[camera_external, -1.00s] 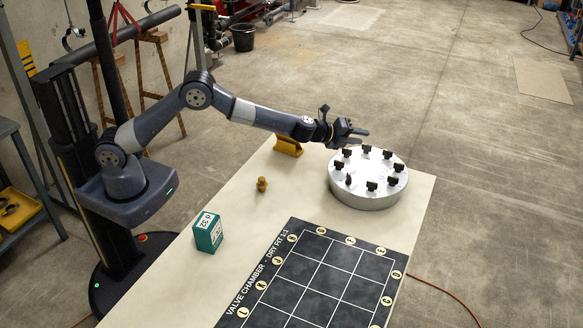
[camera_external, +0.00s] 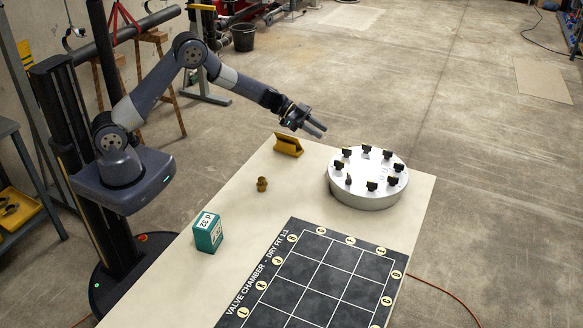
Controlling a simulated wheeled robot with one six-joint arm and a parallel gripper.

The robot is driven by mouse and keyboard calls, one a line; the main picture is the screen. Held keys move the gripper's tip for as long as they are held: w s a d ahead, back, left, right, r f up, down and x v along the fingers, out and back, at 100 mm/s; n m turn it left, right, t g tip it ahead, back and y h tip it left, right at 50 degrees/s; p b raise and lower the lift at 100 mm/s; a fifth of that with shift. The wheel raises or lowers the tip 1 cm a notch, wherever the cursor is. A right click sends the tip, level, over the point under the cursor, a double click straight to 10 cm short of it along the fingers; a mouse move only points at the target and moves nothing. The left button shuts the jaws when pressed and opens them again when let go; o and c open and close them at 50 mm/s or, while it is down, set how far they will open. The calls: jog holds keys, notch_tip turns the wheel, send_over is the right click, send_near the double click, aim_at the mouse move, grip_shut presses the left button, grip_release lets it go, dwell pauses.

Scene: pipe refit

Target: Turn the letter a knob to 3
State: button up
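The knobs are small and black, and several stand in a ring on top of a round silver drum (camera_external: 368,196) at the far right of the table. Their letters and numbers are too small to read, so I cannot tell which knob is a. My gripper (camera_external: 318,131) is in the air, up and left of the drum, apart from every knob. Its two fingers point down and right, look parted, and hold nothing that I can see.
A yellow holder (camera_external: 288,145) stands at the table's back edge below my gripper. A small brass piece (camera_external: 262,184), a teal box (camera_external: 208,233) and a dark gridded board (camera_external: 318,280) are on the pale table (camera_external: 170,290). The table between the brass piece and the drum is clear.

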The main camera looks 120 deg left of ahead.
aim_at(343, 148)
jog(key=p+x, duration=0.1)
jog(key=x, duration=1)
jog(key=shift+f+p, duration=0.25)
jog(key=shift+p, duration=0.15)
grip_shut()
